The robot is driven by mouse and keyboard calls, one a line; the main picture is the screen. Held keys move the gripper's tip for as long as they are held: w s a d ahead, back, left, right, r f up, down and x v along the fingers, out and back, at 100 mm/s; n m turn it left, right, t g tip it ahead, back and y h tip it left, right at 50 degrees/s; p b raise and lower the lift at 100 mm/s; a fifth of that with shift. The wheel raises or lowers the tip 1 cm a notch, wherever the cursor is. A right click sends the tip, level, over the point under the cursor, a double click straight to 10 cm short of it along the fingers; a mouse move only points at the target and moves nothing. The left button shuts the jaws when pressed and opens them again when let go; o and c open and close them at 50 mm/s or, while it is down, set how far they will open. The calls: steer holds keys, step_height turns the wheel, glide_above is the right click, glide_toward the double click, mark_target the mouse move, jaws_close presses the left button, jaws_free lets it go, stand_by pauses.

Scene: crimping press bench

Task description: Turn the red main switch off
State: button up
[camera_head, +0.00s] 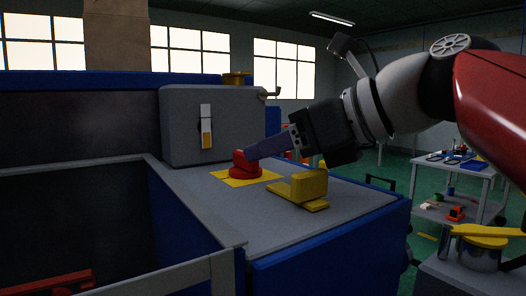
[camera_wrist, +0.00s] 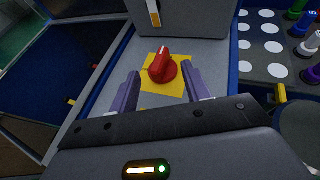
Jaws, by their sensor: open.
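The red main switch (camera_head: 243,164) is a round red knob with a raised grip bar, on a yellow square plate (camera_head: 262,176) on the grey bench top. It also shows in the wrist view (camera_wrist: 162,66), where the bar stands roughly upright, leaning a little to the right, with a pale mark at its top end. My gripper (camera_head: 248,153) reaches in from the right, its purple fingers close to the knob. In the wrist view my gripper (camera_wrist: 166,84) is open, with one finger on each side of the switch and visible gaps between.
A yellow bracket (camera_head: 300,187) stands on the bench just right of the switch, below my gripper. A grey box (camera_head: 212,125) with a white and orange indicator stands behind. A grey-framed dark opening (camera_head: 85,215) lies left.

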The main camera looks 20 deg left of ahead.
mark_target(245, 163)
steer(key=shift+x, duration=2.15)
jaws_close()
